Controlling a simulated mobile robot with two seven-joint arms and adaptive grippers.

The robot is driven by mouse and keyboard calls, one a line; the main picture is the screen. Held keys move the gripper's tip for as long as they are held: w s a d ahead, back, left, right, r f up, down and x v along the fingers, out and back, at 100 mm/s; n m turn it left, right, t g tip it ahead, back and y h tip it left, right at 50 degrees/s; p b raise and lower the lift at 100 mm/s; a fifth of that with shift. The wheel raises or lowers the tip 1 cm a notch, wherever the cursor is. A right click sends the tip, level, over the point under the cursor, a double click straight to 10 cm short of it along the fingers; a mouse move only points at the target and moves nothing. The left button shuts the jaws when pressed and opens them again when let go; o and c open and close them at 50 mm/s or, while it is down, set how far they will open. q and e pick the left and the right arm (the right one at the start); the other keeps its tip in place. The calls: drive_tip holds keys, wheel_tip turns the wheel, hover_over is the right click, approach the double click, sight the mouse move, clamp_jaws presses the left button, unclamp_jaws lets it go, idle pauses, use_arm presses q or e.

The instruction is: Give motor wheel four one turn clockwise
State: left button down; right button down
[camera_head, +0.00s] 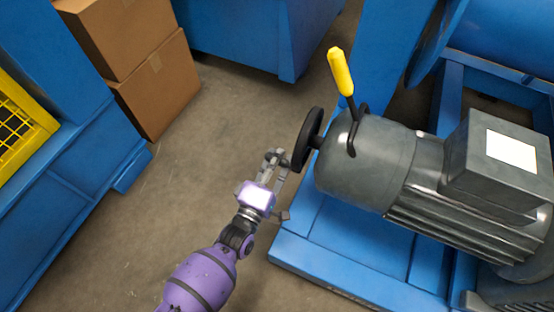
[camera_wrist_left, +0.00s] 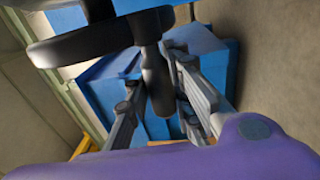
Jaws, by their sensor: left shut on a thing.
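The motor wheel (camera_head: 307,140) is a black disc on the end of the grey motor (camera_head: 372,160), seen nearly edge-on in the head view. It also shows in the left wrist view (camera_wrist_left: 100,40) at upper left, with a dark crank handle (camera_wrist_left: 156,75) projecting from its rim. My left gripper (camera_head: 276,160) is at the wheel's near left side. Its fingers are on both sides of the handle and shut on it. In the head view the handle is mostly hidden by the gripper. My right gripper is in neither view.
A lever with a yellow grip (camera_head: 341,72) rises from the motor just above the wheel. The motor stands on a blue frame (camera_head: 340,245). Cardboard boxes (camera_head: 160,85) and a blue machine with yellow grating (camera_head: 20,122) stand left. Grey floor (camera_head: 195,160) lies clear between.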

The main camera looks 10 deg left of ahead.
use_arm(q)
drive_tip(key=shift+w+d+f, duration=0.1)
drive_tip(key=shift+w+f, duration=0.1)
drive_tip(key=shift+f, duration=0.25)
drive_tip(key=shift+w+d+f, duration=0.1)
drive_tip(key=shift+w+f, duration=0.05)
drive_tip(key=shift+f, duration=0.25)
drive_tip(key=shift+b, duration=0.3)
drive_tip(key=c, duration=1.7)
unclamp_jaws()
drive_tip(key=shift+c, duration=0.2)
drive_tip(key=shift+o, duration=0.9)
drive_tip(key=shift+w, duration=0.1)
drive_tip(key=shift+r, duration=0.15)
drive_tip(key=v, duration=1.2)
drive_tip(key=shift+r, duration=0.1)
